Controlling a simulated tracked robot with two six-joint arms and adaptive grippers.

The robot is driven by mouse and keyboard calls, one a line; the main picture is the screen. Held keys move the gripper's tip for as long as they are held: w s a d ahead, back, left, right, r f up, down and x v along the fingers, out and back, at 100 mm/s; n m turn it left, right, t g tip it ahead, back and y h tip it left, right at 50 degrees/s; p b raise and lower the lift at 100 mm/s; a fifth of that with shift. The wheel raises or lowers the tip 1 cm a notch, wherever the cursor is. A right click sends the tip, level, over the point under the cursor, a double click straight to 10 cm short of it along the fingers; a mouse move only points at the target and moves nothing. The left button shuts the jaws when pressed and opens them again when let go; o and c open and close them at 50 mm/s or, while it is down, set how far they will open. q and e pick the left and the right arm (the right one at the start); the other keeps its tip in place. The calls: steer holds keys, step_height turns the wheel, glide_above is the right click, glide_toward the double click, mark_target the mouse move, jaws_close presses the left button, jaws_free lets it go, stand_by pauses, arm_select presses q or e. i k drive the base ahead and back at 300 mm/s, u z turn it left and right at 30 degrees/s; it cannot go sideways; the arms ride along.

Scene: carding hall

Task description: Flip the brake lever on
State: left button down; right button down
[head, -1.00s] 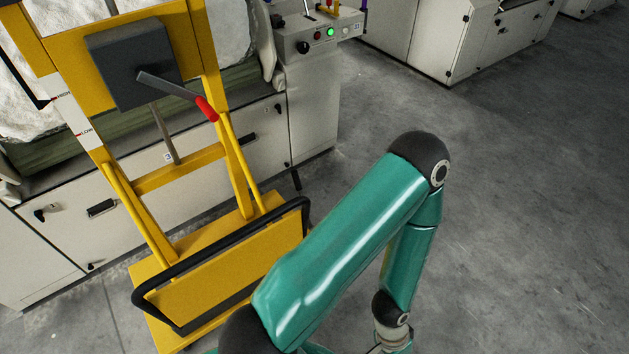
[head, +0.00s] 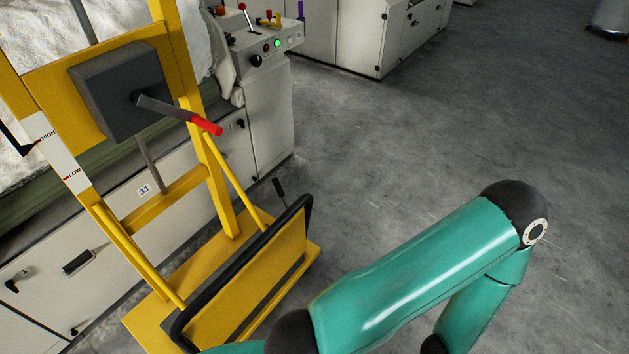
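A yellow wheeled lift frame (head: 222,205) stands at left. A dark grey box (head: 122,88) on it carries a grey crank arm with a red grip (head: 207,125), pointing down to the right. A short black lever (head: 279,189) sticks up behind the frame's black push bar (head: 290,222); its lower end is hidden, so I cannot tell what it is fixed to. Another lever with a red knob (head: 242,7) stands on the machine's control panel. I cannot tell which is the brake lever. Neither gripper is in view; only my green arm shows, at lower right.
White machine cabinets (head: 270,130) with fibre on top stand behind the frame. The control panel (head: 272,44) has a lit green button. More cabinets (head: 350,35) stand further back.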

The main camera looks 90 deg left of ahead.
mark_target(276, 182)
steer(key=u, duration=0.2)
steer(key=i, duration=1.65)
steer(key=u, duration=1.05)
steer(key=i, duration=1.4)
steer(key=u, duration=1.1)
steer(key=i, duration=1.15)
steer(key=u, duration=1.55)
steer(key=i, duration=1.2)
steer(key=u, duration=1)
steer(key=i, duration=0.7)
steer(key=u, duration=0.15)
steer(key=k, duration=0.95)
